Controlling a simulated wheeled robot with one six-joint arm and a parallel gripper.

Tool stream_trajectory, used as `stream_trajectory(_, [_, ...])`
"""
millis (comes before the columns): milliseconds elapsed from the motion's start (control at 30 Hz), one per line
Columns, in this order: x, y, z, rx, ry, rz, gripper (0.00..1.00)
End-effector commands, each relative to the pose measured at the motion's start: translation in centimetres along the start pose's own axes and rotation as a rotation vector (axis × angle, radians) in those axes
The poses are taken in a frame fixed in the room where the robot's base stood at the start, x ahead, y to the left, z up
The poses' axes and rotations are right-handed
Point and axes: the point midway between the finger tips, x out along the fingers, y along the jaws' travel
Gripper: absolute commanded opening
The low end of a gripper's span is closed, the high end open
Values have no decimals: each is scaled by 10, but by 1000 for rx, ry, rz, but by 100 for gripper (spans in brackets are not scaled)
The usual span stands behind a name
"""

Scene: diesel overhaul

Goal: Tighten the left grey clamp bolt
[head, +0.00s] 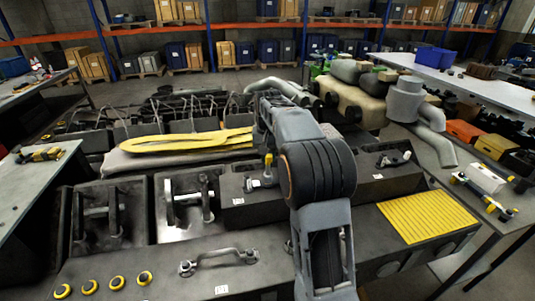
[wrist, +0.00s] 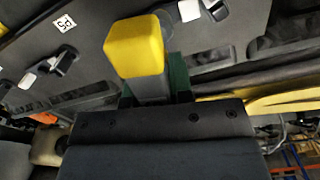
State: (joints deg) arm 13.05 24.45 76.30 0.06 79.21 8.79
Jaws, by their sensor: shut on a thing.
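My gripper (wrist: 155,92) has dark green fingers and is shut on a grey-shanked piece with a yellow block-shaped end (wrist: 136,47). The yellow end stands out past the fingers. The fingertips' contact is partly hidden by the dark gripper body. In the head view my arm hides the gripper. A slim yellow-topped post (head: 268,161) shows just left of my arm, beside a small white label. A grey lever-like fitting (head: 394,159) lies on the dark block right of my arm. I cannot tell which part is the left grey clamp bolt.
The dark engine bench carries a grey bar handle (head: 218,259), several yellow rings (head: 116,282) and a yellow ribbed pad (head: 428,214). A folded yellow sling (head: 185,142) lies behind. Side tables stand left and right. In the wrist view, grey fittings (wrist: 62,58) stand close by.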

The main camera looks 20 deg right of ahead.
Motion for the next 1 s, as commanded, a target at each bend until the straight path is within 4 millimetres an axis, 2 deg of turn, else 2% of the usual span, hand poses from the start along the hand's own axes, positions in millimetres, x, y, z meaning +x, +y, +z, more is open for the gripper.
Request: stream_trajectory(1000, [1,-1,-2,1774,2,0,0])
